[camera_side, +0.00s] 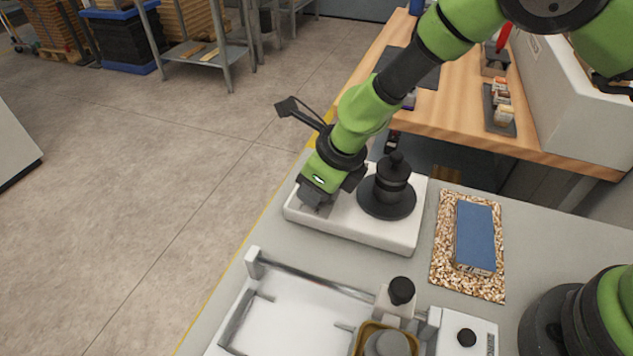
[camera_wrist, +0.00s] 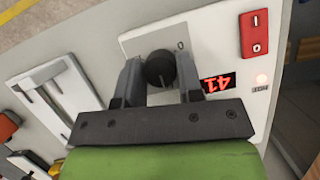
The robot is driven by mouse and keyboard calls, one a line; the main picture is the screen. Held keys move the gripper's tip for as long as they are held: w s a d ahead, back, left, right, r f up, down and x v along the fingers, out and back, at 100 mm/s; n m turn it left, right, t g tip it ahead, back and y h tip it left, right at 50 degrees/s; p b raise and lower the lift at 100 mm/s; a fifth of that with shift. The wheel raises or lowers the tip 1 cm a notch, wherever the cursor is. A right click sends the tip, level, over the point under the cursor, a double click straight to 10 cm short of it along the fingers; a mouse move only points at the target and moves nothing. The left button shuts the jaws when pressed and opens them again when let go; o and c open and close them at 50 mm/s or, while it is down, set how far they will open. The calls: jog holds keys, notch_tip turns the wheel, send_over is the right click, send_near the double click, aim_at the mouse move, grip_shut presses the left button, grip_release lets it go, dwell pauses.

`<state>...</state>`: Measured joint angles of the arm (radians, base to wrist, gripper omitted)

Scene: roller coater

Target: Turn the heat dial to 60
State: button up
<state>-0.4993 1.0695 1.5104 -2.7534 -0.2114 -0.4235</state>
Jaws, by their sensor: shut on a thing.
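The black round heat dial (camera_wrist: 160,68) sits on the pale front panel in the wrist view. My gripper (camera_wrist: 158,76) has one finger on each side of it and is shut on it. A red digital display (camera_wrist: 217,83) to the right of the dial seems to read 41, turned in the picture. In the side view my gripper (camera_side: 314,206) is down at the left end of the white hotplate (camera_side: 360,228), and hides the dial there. A black round weight-like piece with a knob (camera_side: 388,192) stands on the hotplate beside my wrist.
A red rocker switch (camera_wrist: 254,34) and a small lit lamp (camera_wrist: 261,79) are close to the display. The coater with its white bed (camera_side: 300,318) stands in front of the hotplate. A blue block (camera_side: 474,236) lies on a speckled mat (camera_side: 440,270) at the right.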

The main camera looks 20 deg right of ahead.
dwell(0.3)
jog(key=o, duration=0.9)
jog(key=v, duration=1)
